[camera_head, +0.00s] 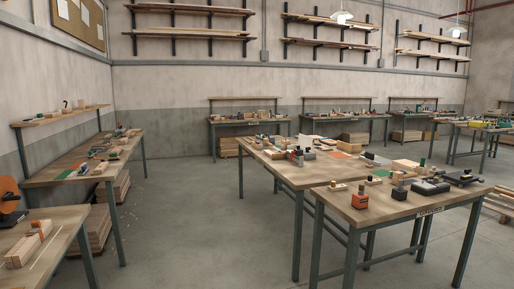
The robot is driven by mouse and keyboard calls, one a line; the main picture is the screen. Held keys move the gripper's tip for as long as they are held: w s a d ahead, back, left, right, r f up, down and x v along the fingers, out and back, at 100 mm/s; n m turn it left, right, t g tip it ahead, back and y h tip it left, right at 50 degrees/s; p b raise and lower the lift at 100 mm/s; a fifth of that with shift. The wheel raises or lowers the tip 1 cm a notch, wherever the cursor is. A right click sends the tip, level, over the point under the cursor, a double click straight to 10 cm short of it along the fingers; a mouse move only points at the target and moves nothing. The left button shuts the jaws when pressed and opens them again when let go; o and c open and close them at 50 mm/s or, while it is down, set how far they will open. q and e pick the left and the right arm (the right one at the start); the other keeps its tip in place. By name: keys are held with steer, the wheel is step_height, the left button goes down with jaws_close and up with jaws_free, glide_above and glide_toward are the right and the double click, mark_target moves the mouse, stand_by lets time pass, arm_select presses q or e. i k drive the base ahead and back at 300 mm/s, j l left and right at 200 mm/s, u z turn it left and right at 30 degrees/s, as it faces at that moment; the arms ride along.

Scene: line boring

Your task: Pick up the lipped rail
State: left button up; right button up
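No gripper or arm of mine shows in the head view. I cannot pick out the lipped rail with certainty; objects on the tables are small from here. The near right table (398,207) carries an orange block (360,200), dark tools (430,187) and small wooden pieces. The table behind it (262,157) holds several wooden blocks and dark grey parts. Another table at the left (60,177) bears small tools and blocks.
A bench corner (50,252) with a wooden piece is at lower left. Benches with tools line the back wall, below wall racks of long boards (190,33). Stacked boards (90,228) lie under the left table. The concrete floor (190,220) between the tables is clear.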

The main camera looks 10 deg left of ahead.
mark_target(258, 147)
steer(key=i+j+u, duration=0.35)
steer(key=i, duration=0.35)
steer(key=i+u, duration=0.3)
steer(key=i, duration=2.3)
steer(key=i+z, duration=0.15)
steer(key=i, duration=0.45)
steer(key=i+j+z, duration=0.1)
steer(key=i, duration=0.5)
steer(key=i+j+z, duration=0.15)
steer(key=i+j, duration=0.15)
steer(key=i, duration=0.3)
